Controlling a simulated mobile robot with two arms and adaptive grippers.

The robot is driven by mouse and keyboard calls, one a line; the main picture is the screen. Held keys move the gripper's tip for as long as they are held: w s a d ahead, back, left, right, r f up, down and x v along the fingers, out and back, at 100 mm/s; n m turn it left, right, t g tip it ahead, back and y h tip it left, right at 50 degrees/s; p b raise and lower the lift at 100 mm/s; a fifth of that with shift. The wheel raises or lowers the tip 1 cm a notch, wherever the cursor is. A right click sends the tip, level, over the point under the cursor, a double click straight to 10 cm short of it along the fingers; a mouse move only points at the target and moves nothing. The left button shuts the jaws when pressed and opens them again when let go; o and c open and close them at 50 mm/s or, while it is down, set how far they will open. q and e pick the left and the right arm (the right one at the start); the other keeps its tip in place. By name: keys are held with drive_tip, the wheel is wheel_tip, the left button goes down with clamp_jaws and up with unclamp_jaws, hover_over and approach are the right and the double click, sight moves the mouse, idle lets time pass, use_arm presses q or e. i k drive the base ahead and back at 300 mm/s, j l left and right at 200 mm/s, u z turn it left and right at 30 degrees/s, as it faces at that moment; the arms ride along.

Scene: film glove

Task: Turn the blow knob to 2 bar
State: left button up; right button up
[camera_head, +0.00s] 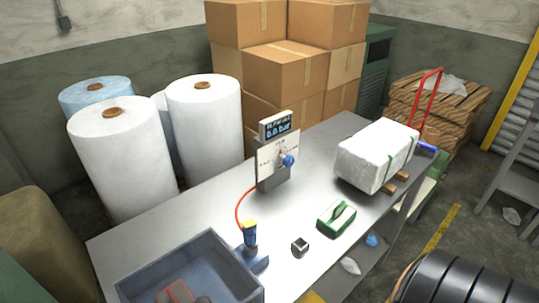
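The control unit (272,158) stands on the metal table (220,205), near its middle. Its display (276,127) appears to read 0.0 bar, with a line of text above that is too small to read. A white dial plate is below the display, and the blue blow knob (288,160) sticks out from its right side. The scale marks and the exact knob angle are too small to tell. A red-orange hose (238,207) runs from the unit down towards a blue tool with a yellow top (250,238). Neither of my grippers is in view.
A blue-grey bin (236,262) stands at the front left. A small dark cube (300,245), a green tool (336,218) and a white strapped block (375,156) are right of the unit. Wrapped rolls (205,120) and cardboard boxes (284,75) stand behind. Table space around the unit is clear.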

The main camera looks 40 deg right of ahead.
sight(289, 161)
drive_tip(key=l+u, duration=0.1)
drive_tip(key=l, duration=0.35)
drive_tip(key=k+l+u, duration=0.15)
drive_tip(key=l, duration=0.25)
drive_tip(key=k+l+u, duration=0.1)
drive_tip(key=l, duration=0.35)
drive_tip(key=k+l+u, duration=0.1)
drive_tip(key=l, duration=0.3)
drive_tip(key=k+l+u, duration=0.1)
drive_tip(key=l, duration=0.3)
drive_tip(key=k+l+u, duration=0.15)
drive_tip(key=l, duration=0.25)
drive_tip(key=k, duration=0.05)
